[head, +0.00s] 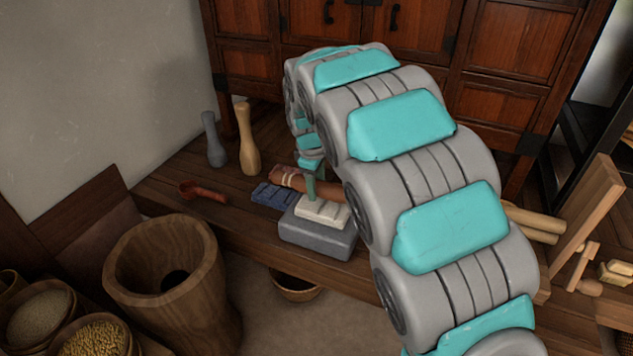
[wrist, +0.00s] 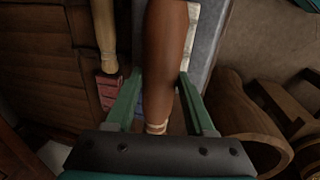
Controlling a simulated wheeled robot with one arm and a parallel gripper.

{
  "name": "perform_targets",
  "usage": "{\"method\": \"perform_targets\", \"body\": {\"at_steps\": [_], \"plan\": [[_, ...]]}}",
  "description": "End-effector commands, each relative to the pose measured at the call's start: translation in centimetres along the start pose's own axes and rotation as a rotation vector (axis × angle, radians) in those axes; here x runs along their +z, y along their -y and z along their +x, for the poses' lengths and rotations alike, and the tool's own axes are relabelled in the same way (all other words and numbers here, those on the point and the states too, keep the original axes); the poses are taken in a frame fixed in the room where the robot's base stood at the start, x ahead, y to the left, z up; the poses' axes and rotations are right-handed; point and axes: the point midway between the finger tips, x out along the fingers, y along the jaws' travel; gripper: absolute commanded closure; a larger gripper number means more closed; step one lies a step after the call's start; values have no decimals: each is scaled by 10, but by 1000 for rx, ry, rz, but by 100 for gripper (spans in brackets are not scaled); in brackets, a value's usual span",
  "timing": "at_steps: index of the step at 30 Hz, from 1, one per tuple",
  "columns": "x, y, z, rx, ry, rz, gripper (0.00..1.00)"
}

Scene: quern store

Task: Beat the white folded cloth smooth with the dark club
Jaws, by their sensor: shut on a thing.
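My gripper (head: 311,192) is shut on the dark brown club (head: 289,180), near the pale binding on its handle. In the wrist view, the fingers of my gripper (wrist: 159,78) stand on both sides of the club (wrist: 166,45), which runs lengthwise away from me. The white folded cloth (head: 322,212) lies on the grey stone block (head: 312,237) on the low wooden platform. The club lies over or just behind the cloth; I cannot tell whether they touch. In the wrist view the club hides most of the cloth.
A blue folded cloth (head: 270,195) and a red folded cloth (wrist: 108,90) lie beside the block. A reddish ladle (head: 203,193) lies left. A large wooden mortar (head: 125,268) stands in front.

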Motion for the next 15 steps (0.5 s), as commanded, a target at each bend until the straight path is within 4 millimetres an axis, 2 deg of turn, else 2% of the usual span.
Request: {"method": "perform_targets", "body": {"at_steps": [9, 15], "plan": [[0, 0, 1, 0, 0, 0, 100], [1, 4, 18, -1, 1, 0, 100]]}}
